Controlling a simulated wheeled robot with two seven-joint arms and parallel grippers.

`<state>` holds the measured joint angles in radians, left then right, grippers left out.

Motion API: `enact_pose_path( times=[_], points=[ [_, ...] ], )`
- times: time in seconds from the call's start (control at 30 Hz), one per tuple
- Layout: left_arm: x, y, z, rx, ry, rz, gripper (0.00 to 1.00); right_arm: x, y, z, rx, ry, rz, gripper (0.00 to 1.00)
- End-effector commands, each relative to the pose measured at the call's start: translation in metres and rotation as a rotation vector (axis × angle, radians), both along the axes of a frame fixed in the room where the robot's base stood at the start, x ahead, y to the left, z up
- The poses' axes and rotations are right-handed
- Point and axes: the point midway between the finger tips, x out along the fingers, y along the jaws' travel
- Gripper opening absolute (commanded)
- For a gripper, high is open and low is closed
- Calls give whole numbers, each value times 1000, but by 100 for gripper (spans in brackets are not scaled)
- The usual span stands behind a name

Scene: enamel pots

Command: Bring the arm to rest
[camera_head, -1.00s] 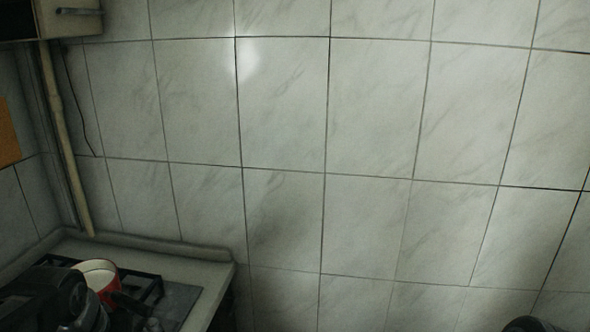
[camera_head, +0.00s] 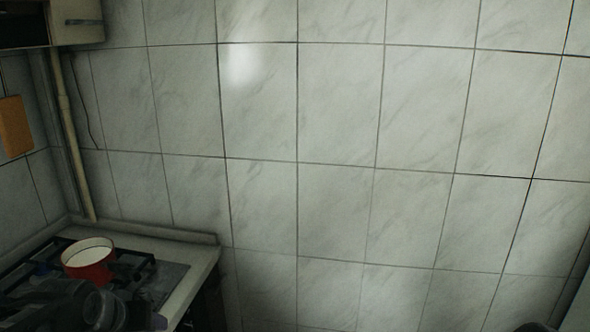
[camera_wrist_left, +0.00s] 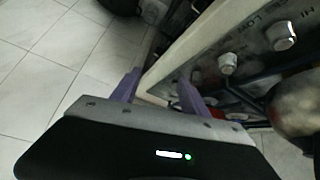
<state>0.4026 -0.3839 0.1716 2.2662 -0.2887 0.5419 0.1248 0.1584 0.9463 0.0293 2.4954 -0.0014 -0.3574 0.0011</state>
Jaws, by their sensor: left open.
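My left arm (camera_head: 75,305) comes in at the lower left of the head view, in front of the stove. In the left wrist view my left gripper (camera_wrist_left: 158,92) is open, its two purple fingers spread with nothing between them. The fingers are beside the stove's front edge, over or near the floor; I cannot tell whether they touch the edge. A red enamel pot (camera_head: 90,272) with a pale inside stands upright on the stove, apart from the gripper. My right gripper is not in view.
The stove (camera_head: 200,255) stands in the left corner against a tiled wall. Its knobs (camera_wrist_left: 284,36) and front panel are close to the left gripper's fingers. White floor tiles (camera_wrist_left: 45,60) lie clear on the left of the wrist view. A cabinet (camera_head: 78,22) hangs above.

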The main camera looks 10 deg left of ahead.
Motion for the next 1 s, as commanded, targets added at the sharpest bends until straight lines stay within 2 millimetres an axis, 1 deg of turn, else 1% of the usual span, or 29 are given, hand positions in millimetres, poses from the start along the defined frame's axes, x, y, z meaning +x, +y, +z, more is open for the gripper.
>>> enact_pose_path(
  times=[0.1, 0.17, 0.27, 0.37, 0.47, 0.5, 0.57, 0.6, 0.67, 0.7, 0.73, 0.77, 0.8, 0.83, 0.9, 1.0],
  points=[
    [22, -16, -27, -46, -36, -29, 53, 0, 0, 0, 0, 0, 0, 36],
    [32, -25, -42, -70, -50, -42, 53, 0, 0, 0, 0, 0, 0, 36],
    [45, -43, -74, -117, -59, -61, 53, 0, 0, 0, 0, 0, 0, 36],
    [53, -68, -116, -170, -47, -79, 53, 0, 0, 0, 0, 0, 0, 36],
    [50, -101, -173, -231, -10, -93, 53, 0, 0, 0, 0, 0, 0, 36],
    [44, -116, -198, -254, 14, -98, 53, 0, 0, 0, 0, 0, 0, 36],
    [30, -140, -236, -286, 60, -106, 53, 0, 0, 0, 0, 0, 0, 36],
    [17, -155, -261, -304, 97, -109, 53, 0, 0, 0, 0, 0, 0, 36],
    [-8, -178, -297, -328, 162, -117, 53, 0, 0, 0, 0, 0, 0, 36],
    [-27, -192, -319, -341, 208, -125, 53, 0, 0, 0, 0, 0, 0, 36],
    [-42, -202, -334, -349, 244, -131, 53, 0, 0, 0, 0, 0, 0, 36],
    [-57, -211, -347, -357, 282, -137, 53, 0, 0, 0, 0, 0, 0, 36],
    [-78, -221, -362, -365, 332, -146, 53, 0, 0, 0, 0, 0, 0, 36],
    [-93, -229, -372, -371, 369, -155, 53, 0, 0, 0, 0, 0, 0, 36],
    [-123, -242, -389, -382, 445, -176, 53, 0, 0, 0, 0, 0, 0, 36],
    [-154, -256, -403, -390, 518, -205, 53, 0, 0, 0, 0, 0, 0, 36]
  ],
)
